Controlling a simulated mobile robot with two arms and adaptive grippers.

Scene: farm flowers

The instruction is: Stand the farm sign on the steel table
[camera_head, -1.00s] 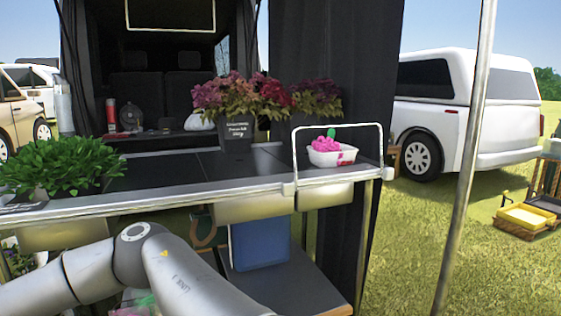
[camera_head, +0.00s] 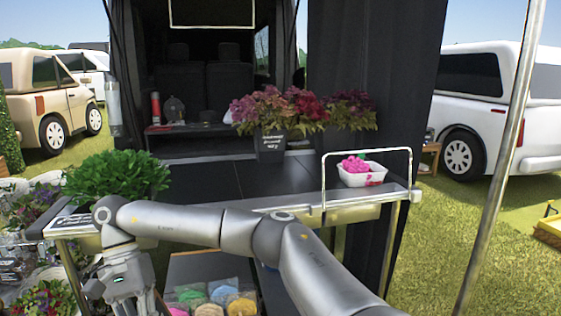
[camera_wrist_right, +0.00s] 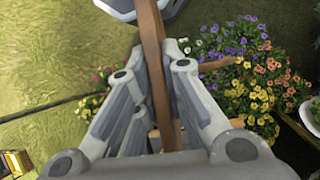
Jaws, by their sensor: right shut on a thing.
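My right gripper (camera_head: 124,290) is low at the left, in front of the steel table's left end and below its top. In the right wrist view, the gripper (camera_wrist_right: 160,62) is shut on a brown wooden strip, which appears to be the farm sign (camera_wrist_right: 156,85) seen edge-on. The sign's face is not visible, and I cannot make the sign out in the head view. The steel table (camera_head: 365,197) has a metal front rim and a dark top; my right arm crosses in front of its left half. My left gripper is not in view.
A leafy green plant (camera_head: 118,178) is at the table's left end, potted flowers (camera_head: 272,112) at the back, and a white punnet (camera_head: 362,178) at the right. The middle is bare. Bagged goods (camera_head: 210,297) lie below. Flowers (camera_wrist_right: 245,75) lie under the gripper.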

